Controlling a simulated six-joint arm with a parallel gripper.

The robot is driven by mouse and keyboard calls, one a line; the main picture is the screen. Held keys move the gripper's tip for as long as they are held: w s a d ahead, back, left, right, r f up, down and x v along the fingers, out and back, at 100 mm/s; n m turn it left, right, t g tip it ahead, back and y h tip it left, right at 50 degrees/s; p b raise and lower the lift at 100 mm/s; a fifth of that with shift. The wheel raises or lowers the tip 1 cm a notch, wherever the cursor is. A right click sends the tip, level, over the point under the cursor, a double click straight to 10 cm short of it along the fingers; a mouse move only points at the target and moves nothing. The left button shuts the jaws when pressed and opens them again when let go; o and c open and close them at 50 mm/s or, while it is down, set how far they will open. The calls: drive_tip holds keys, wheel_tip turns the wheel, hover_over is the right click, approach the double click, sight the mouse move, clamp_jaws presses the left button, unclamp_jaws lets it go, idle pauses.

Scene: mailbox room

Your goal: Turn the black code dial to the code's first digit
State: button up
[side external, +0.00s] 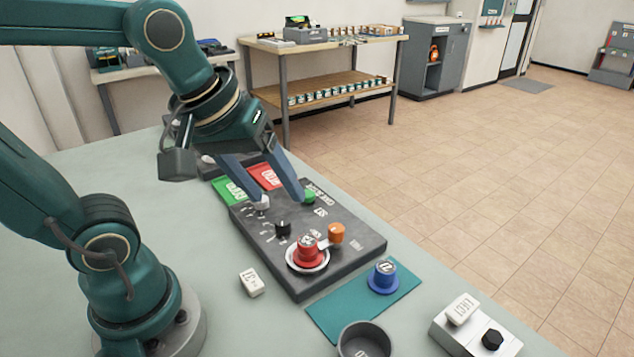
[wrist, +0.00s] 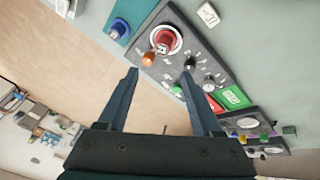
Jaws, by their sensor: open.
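The black code dial (side external: 282,228) is a small upright knob on the dark grey panel (side external: 350,245). A pale dial (side external: 262,202) stands behind it on the panel. In the wrist view the black dial (wrist: 190,63) is close by the right fingertip, and the pale dial (wrist: 209,79) lies farther right. My gripper (side external: 280,201) is open above the panel, its fingers apart and pointing down, with nothing held. It also shows in the wrist view (wrist: 159,72). I cannot read the dial's setting or the code clearly.
On the panel, a red piece (side external: 308,249) sits in a white ring beside an orange knob (side external: 336,233); a green button (side external: 309,195) is near a finger. A blue piece (side external: 383,275) stands on a teal mat (side external: 335,312). A white tag (side external: 251,282) and grey cup (side external: 364,339) are in front.

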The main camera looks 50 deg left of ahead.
drive_tip(key=w+a+f+n+g, duration=0.3)
drive_tip(key=w+a+n, duration=0.2)
drive_tip(key=w+n, duration=0.15)
drive_tip(key=n+g, duration=0.2)
drive_tip(key=n, duration=0.2)
hover_over(282, 221)
wheel_tip(282, 221, down, 6)
drive_tip(key=shift+w+f, duration=0.1)
drive_tip(key=shift+f, duration=2.6)
clamp_jaws()
